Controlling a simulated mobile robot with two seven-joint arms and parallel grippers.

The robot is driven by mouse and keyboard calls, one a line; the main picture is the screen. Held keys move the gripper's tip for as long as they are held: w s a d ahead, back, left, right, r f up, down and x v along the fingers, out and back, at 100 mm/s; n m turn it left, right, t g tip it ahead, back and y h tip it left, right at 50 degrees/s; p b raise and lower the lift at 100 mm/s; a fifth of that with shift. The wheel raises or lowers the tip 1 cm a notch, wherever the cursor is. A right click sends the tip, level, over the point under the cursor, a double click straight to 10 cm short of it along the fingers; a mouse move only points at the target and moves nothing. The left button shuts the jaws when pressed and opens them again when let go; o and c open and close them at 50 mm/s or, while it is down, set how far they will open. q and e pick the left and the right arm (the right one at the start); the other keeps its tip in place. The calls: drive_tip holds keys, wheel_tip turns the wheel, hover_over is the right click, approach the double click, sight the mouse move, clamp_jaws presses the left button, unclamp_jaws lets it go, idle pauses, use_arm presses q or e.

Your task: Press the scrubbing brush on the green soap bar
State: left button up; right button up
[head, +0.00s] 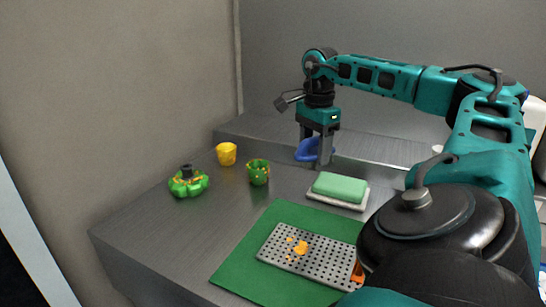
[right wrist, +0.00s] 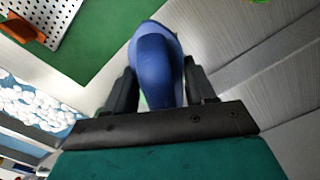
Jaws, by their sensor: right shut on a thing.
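The scrubbing brush (head: 305,151) is blue and sits between the fingers of my right gripper (head: 317,148), near the back ledge. In the right wrist view, the blue brush (right wrist: 157,65) fills the gap between the two dark fingers, and my right gripper (right wrist: 157,88) is shut on it. Its bristles are not clear to see, and I cannot tell if it touches the counter. The green soap bar (head: 340,187) lies on a pale soap dish (head: 322,200), to the right of and nearer than the gripper, apart from the brush. My left gripper is out of view.
A green mat (head: 236,270) with a perforated metal tray (head: 283,258) holding orange bits lies in front. An orange object (head: 357,273) is at its right end. A yellow cup (head: 226,154), a green cup (head: 258,172) and a green juicer-like piece (head: 188,182) stand left. The back ledge (head: 375,148) rises behind.

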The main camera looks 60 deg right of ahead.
drive_tip(key=shift+m, duration=0.9)
drive_tip(key=s+d, duration=0.1)
drive_tip(key=s, duration=0.1)
drive_tip(key=s+d+b, duration=0.1)
drive_tip(key=d, duration=0.1)
drive_tip(key=s+d+f+b, duration=0.1)
drive_tip(key=s+d, duration=0.1)
drive_tip(key=shift+s+d, duration=0.25)
drive_tip(key=shift+s, duration=0.05)
wheel_tip(320, 180, down, 3)
drive_tip(key=b, duration=0.3)
drive_tip(key=shift+r, duration=0.15)
drive_tip(key=shift+f+b, duration=0.6)
drive_tip(key=shift+f, duration=0.25)
use_arm(q)
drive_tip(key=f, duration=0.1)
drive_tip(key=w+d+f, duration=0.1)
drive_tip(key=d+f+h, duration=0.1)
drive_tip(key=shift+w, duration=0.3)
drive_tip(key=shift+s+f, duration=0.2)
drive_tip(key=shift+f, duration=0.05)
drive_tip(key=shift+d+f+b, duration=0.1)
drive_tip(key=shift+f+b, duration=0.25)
drive_tip(key=shift+b, duration=0.15)
use_arm(e)
drive_tip(key=shift+f, duration=0.5)
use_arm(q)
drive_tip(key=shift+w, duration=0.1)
